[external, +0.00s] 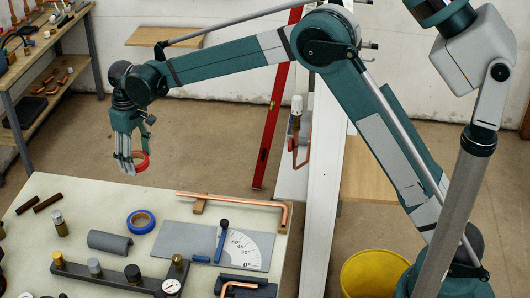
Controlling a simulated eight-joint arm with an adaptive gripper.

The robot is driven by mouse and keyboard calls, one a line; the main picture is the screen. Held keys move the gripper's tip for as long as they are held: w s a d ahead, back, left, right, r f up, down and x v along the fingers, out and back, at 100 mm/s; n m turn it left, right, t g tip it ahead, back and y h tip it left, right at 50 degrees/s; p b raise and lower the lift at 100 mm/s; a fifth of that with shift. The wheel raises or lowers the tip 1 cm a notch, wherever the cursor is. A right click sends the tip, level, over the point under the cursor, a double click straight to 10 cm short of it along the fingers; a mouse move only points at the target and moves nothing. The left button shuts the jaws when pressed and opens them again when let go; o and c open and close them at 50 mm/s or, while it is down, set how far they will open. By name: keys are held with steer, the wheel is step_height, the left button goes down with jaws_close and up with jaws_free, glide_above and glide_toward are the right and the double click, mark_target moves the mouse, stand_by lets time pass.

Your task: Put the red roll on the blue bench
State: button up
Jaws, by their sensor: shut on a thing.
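The red roll (142,162), a small ring of tape, is held at the fingertips of my gripper (129,165). My gripper points down and is shut on the roll. It hangs in the air near the far edge of the pale-topped table (100,195); the roll looks raised above the table. A bench with a blue-grey frame (52,72) stands at the far left, with a wooden top and a lower shelf. It is the only bench in view with a bluish colour.
On the pale table lie a blue tape roll (141,221), a bent copper pipe (240,202), a grey angle plate (190,245) and a gauge (171,287). Copper fittings crowd the left bench. A red level (270,125) leans by a white post. A yellow bucket (373,272) stands right.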

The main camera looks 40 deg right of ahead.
steer(key=n, duration=0.1)
glide_above(110, 221)
step_height(110, 221, down, 6)
steer(key=shift+p, duration=0.4)
steer(key=shift+f, duration=3.1)
steer(key=shift+f, duration=0.1)
steer(key=shift+f, duration=1.8)
steer(key=shift+f, duration=0.1)
